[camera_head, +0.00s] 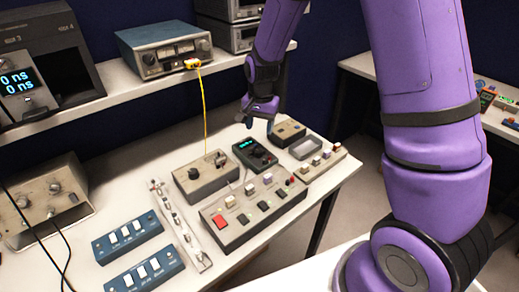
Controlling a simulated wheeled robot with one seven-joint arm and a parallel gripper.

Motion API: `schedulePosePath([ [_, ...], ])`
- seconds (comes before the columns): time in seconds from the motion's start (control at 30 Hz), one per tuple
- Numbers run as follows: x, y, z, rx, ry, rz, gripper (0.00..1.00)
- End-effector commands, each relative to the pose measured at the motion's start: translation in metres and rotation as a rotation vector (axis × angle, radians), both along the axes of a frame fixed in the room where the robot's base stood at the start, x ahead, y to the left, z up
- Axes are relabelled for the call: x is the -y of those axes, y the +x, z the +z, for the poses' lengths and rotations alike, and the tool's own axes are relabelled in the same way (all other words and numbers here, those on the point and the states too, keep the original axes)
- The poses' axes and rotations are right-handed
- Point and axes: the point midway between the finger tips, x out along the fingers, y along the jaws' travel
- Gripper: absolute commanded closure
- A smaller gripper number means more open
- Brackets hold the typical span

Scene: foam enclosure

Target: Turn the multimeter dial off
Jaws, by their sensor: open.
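A small dark device with a greenish screen (254,154), which looks like the multimeter, lies on the white bench among other control boxes. Its dial is too small to make out, so its setting cannot be told. My gripper (259,123) hangs from the purple arm just above and behind this device, fingers pointing down. The gripper appears apart from the device and holds nothing that I can see. Its jaws are open.
A grey knob box (205,176) stands left of the device, and a long button panel (252,211) is in front. A small box (288,132) and grey tray (305,147) sit right. A yellow cable (203,100) hangs behind. Blue switch boxes (127,236) lie front left.

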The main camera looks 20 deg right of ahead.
Motion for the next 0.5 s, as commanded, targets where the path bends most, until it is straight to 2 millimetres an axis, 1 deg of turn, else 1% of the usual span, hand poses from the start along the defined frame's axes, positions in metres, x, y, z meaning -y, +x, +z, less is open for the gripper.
schedulePosePath([
  [0.17, 0.0, -0.001, -0.028, -0.006, -0.001, 0.001, 0.44],
  [0.3, -0.001, -0.001, -0.053, -0.006, -0.001, 0.001, 0.44],
  [0.5, -0.001, 0.0, -0.082, -0.004, 0.0, 0.0, 0.44],
])
